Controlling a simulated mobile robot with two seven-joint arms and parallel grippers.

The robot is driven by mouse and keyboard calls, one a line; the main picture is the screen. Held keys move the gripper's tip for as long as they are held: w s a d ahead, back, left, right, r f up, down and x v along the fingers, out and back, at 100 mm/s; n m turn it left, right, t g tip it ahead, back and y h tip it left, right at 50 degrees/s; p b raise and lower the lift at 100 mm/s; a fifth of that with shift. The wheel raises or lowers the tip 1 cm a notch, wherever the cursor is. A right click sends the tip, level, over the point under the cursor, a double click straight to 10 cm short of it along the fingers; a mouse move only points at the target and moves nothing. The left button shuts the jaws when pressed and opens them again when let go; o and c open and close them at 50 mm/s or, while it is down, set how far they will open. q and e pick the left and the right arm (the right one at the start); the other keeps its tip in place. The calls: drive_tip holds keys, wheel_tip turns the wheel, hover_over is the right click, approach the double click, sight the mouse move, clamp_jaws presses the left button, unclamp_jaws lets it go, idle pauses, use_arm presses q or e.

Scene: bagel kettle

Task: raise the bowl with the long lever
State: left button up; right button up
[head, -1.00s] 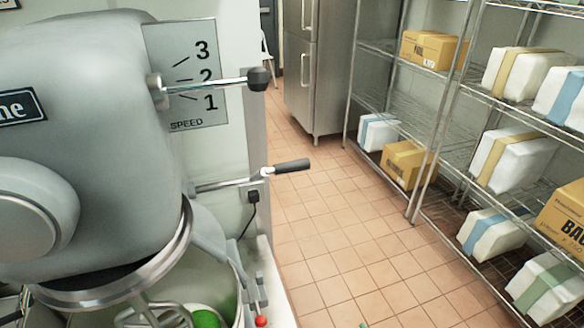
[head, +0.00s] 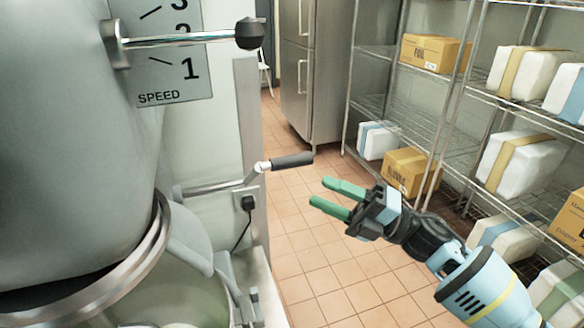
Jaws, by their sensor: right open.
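The long lever (head: 232,184) sticks out from the right side of the grey mixer (head: 75,130), low down, and ends in a dark grip (head: 292,160). The bowl (head: 185,295) is at the bottom left under the mixer head, partly cut off by the picture's edge. My right gripper (head: 330,193) comes in from the right with two green fingers, apart and empty. In the picture it is to the right of and below the lever's grip, not touching it. My left gripper is out of view.
A shorter speed lever with a black knob (head: 250,33) is higher on the mixer, beside the speed plate (head: 165,60). Wire shelves (head: 440,110) with boxes stand at the right. A steel cabinet (head: 312,70) is at the back. The tiled floor (head: 310,245) between is clear.

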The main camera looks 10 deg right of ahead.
sight(293, 162)
drive_tip(key=shift+w+d+r+n+g+h+b, duration=0.1)
drive_tip(key=shift+d+r+n+g+h+b, duration=0.1)
drive_tip(key=shift+r+n+g, duration=0.75)
drive_tip(key=shift+w+d+r+n+g+h+b, duration=0.15)
drive_tip(key=shift+r+n+g, duration=0.45)
drive_tip(key=shift+n, duration=0.65)
drive_tip(key=shift+d+r+n+g+h+b, duration=0.1)
drive_tip(key=shift+d+r+n+g+b, duration=0.1)
drive_tip(key=shift+r+n+g, duration=0.65)
drive_tip(key=shift+a+r+n, duration=0.1)
drive_tip(key=shift+r+n, duration=0.05)
drive_tip(key=shift+n, duration=0.1)
drive_tip(key=shift+a+r, duration=0.15)
drive_tip(key=shift+a, duration=0.15)
drive_tip(key=p+x, duration=0.1)
drive_tip(key=x, duration=0.4)
drive_tip(key=shift+w+a+r, duration=0.15)
drive_tip(key=shift+a, duration=0.2)
drive_tip(key=shift+w+a+p, duration=0.1)
drive_tip(key=shift+a+p, duration=0.25)
drive_tip(key=shift+a, duration=0.25)
drive_tip(key=shift+c, duration=0.4)
clamp_jaws()
